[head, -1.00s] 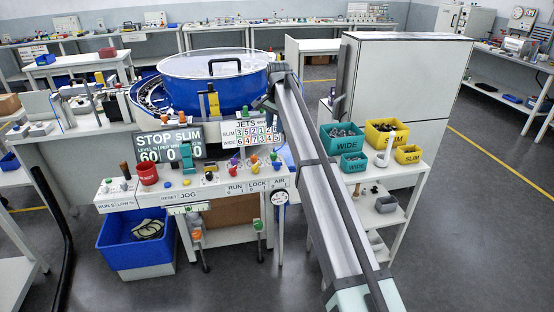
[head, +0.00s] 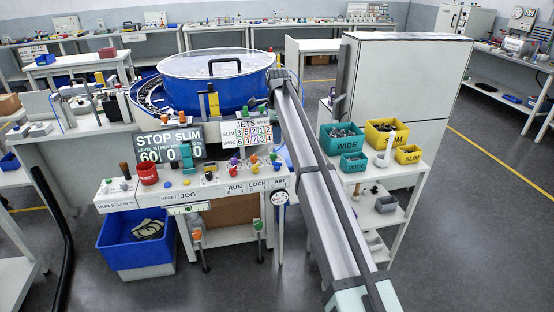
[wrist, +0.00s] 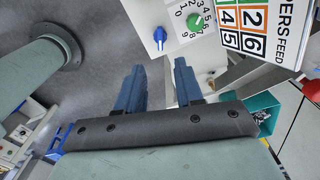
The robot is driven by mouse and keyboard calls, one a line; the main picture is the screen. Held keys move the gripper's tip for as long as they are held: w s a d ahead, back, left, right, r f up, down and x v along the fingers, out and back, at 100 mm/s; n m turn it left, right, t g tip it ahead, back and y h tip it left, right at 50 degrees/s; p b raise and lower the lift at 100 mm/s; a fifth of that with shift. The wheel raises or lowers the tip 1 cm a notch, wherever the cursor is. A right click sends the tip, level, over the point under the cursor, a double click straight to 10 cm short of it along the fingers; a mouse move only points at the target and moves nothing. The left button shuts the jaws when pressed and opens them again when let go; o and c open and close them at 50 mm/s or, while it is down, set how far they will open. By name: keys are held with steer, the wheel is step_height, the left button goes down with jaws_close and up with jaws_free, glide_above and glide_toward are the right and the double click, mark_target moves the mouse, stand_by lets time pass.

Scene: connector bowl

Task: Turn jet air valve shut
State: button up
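The AIR label (head: 279,183) is at the right end of the white control panel in the head view, with a round gauge (head: 279,198) just below it. In the wrist view a blue lever-like knob (wrist: 159,38) stands on a white panel, beside a green dial knob (wrist: 195,22) ringed with numbers. No label on the blue knob is readable, so I cannot tell for sure that it is the air valve. My gripper (wrist: 158,75) is open and empty, its two dark blue fingers apart, with the blue knob ahead of the gap. In the head view the fingers are hidden.
The jets card (wrist: 262,28) is close at the upper right of the wrist view. A blue bowl feeder (head: 205,85) stands behind the panel. Teal bins (head: 341,140) and yellow bins (head: 386,138) sit on a cart at the right. Several other knobs line the panel.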

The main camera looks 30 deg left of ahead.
mark_target(277, 162)
step_height(277, 162, down, 11)
steer(key=shift+r, duration=0.1)
stand_by(0.3)
steer(key=shift+c, duration=0.5)
jaws_close()
